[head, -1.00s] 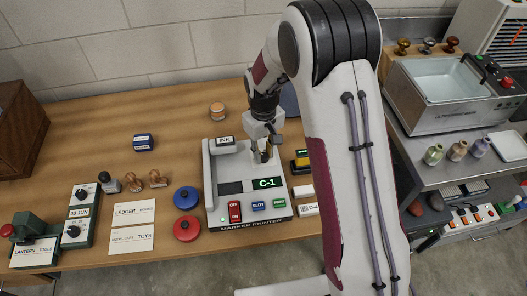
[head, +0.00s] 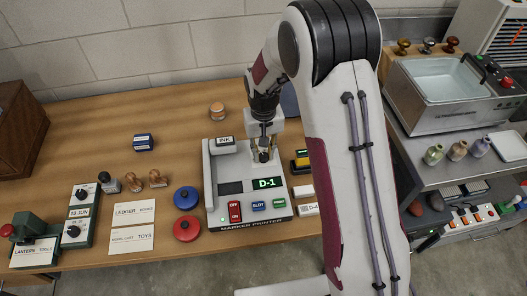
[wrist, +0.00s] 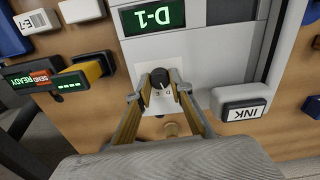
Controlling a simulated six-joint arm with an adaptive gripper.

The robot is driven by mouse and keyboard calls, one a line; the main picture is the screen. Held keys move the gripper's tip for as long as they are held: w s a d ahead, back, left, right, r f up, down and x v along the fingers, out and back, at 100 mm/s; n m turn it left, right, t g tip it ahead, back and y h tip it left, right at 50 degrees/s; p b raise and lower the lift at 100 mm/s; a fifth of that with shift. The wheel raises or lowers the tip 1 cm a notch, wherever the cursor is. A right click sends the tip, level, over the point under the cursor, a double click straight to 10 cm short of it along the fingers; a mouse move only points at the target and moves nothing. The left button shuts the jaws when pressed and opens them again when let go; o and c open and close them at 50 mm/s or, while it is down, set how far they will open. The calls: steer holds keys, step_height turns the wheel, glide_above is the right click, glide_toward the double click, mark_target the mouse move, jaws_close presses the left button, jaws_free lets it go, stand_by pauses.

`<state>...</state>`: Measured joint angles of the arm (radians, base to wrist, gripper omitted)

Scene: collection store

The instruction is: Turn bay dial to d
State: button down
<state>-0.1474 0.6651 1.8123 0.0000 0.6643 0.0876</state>
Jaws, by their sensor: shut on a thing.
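The bay dial is a small dark knob (wrist: 160,79) on a white plate with letters around it, on the marker printer (head: 222,185). In the wrist view my gripper (wrist: 161,84) has its two brass-coloured fingers on either side of the knob, shut on it. In the head view my gripper (head: 263,153) points down at the printer's upper right part. The printer's green display (head: 270,184) reads D-1, and the display in the wrist view (wrist: 153,16) reads the same. The letters beside the knob are partly hidden by the fingers.
The INK block (wrist: 242,108) is close beside my gripper. Blue (head: 186,197) and red (head: 187,229) round pieces lie left of the printer.

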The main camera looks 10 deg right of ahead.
mark_target(263, 155)
steer(key=c, duration=1.8)
jaws_free()
steer(key=shift+r, duration=0.15)
steer(key=shift+r, duration=5.85)
